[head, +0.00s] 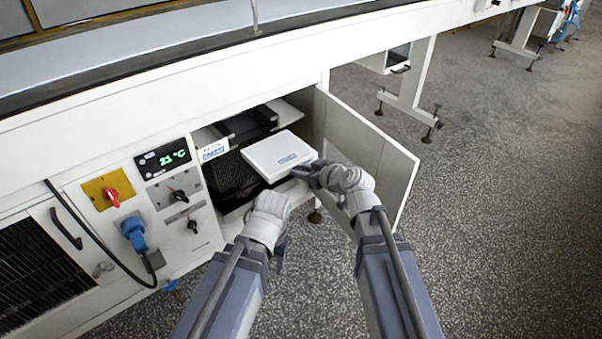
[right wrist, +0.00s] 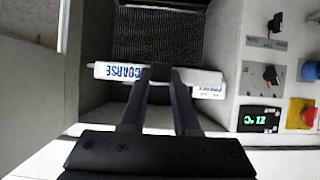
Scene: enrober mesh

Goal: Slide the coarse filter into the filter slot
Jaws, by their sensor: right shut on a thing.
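The coarse filter (head: 277,151) is a flat white panel with a small blue label, at the mouth of an open cabinet bay in the head view. In the right wrist view the filter (right wrist: 110,70) shows edge-on, with "COARSE" in blue. My right gripper (head: 304,172) is shut on its near right edge; its fingers (right wrist: 160,76) overlap the filter. The filter slot itself is not clearly visible; a white label with blue print (head: 214,150) marks the bay's left side. My left gripper (head: 277,210) is near the bay's lower front, with its fingers mostly hidden by its wrist.
The open cabinet door (head: 372,150) stands just right of my right gripper. Dark mesh (head: 232,178) lies inside the bay. A control panel with a green display (head: 163,158), a red knob (head: 112,196) and a blue plug (head: 134,233) is on the left.

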